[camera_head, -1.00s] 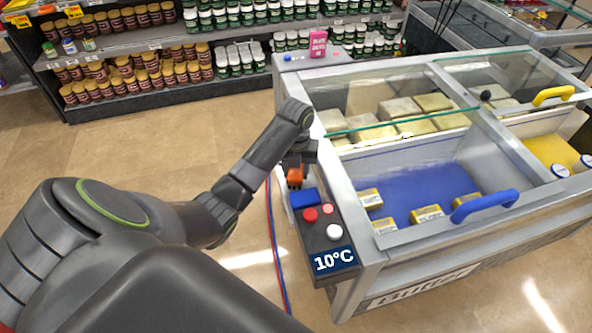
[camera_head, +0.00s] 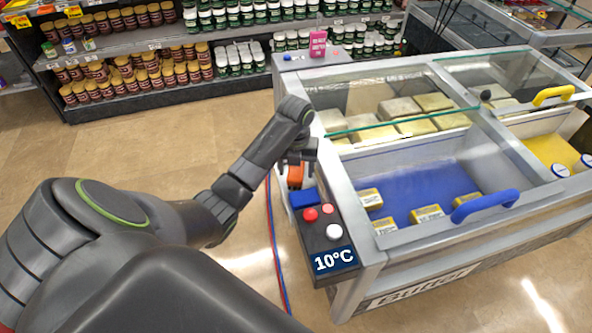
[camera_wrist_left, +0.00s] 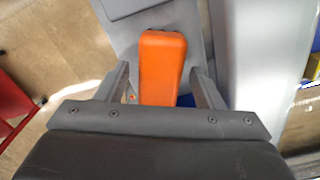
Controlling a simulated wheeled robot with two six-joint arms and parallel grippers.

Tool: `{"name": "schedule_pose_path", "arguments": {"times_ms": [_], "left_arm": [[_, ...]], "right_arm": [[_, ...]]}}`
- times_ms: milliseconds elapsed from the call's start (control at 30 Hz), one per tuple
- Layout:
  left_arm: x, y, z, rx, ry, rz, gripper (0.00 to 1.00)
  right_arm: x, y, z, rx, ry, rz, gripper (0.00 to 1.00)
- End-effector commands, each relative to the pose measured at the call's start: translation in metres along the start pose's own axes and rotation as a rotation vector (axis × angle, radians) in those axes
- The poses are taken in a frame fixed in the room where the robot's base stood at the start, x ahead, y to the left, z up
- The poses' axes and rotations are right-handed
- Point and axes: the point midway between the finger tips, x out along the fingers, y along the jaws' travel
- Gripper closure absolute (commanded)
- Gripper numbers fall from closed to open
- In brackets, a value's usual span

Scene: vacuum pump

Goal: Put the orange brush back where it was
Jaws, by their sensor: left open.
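The orange brush (camera_head: 295,175) shows in the head view at the far end of the dark control panel on the freezer's left side, partly hidden by my left gripper (camera_head: 297,160). In the left wrist view the brush (camera_wrist_left: 162,68) lies between the two fingers of my left gripper (camera_wrist_left: 160,85). The fingers are open, with a gap on both sides of the brush. Its lower end is hidden behind the gripper body. I cannot tell what holds the brush up. My right gripper is not in view.
The control panel (camera_head: 318,250) carries a blue block (camera_head: 304,197), red and white buttons and a 10°C display. The freezer's metal rim and glass lids stand just right of the gripper. Red and blue hoses run down the left side. Open floor (camera_head: 150,150) lies left.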

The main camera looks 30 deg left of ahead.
Motion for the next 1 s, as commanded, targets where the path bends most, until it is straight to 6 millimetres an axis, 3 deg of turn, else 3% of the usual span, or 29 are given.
{"name": "schedule_pose_path", "arguments": {"times_ms": [67, 200, 500, 733, 1000], "left_arm": [[-0.012, 0.000, 0.001, 0.002, -0.006, 0.000, 0.39], [-0.051, 0.000, 0.001, 0.001, -0.003, 0.001, 0.39], [-0.087, 0.000, 0.000, 0.000, 0.000, 0.001, 0.39], [-0.106, 0.000, 0.000, 0.000, 0.000, 0.000, 0.39], [-0.112, 0.000, 0.000, 0.000, 0.000, 0.000, 0.39]], "right_arm": [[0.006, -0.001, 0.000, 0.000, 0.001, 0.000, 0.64], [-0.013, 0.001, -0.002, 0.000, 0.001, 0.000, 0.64], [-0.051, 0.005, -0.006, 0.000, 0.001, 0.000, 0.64], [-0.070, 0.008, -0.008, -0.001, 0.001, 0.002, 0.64], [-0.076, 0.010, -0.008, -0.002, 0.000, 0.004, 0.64]]}}
